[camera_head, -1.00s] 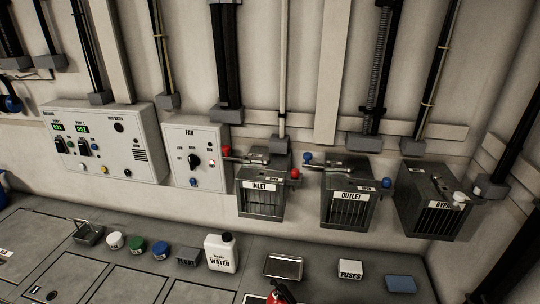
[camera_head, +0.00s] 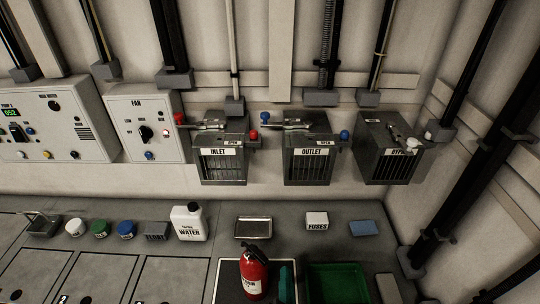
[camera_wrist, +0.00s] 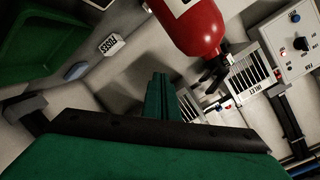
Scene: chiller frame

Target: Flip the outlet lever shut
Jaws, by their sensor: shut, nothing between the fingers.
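The outlet box (camera_head: 308,165) is a dark grey box with a grille and an OUTLET label, on the back wall between the inlet and bypass boxes. Its metal outlet lever (camera_head: 285,125) lies along the box's top front, with a blue knob (camera_head: 263,116) at its left end. A small OPEN tag and a second blue knob (camera_head: 344,134) sit at the right. My gripper (camera_wrist: 158,78) shows in the wrist view as two teal fingers side by side, shut and empty, apart from the wall. The fingers partly hide a grille behind them, and the lever is not clear there.
A red fire extinguisher (camera_head: 254,273) stands close by; it also shows near my fingers in the wrist view (camera_wrist: 195,28). The inlet box (camera_head: 219,165) with red knobs is left, the bypass box (camera_head: 390,160) right. A fuses box (camera_head: 317,220) and green tray (camera_head: 337,284) are below.

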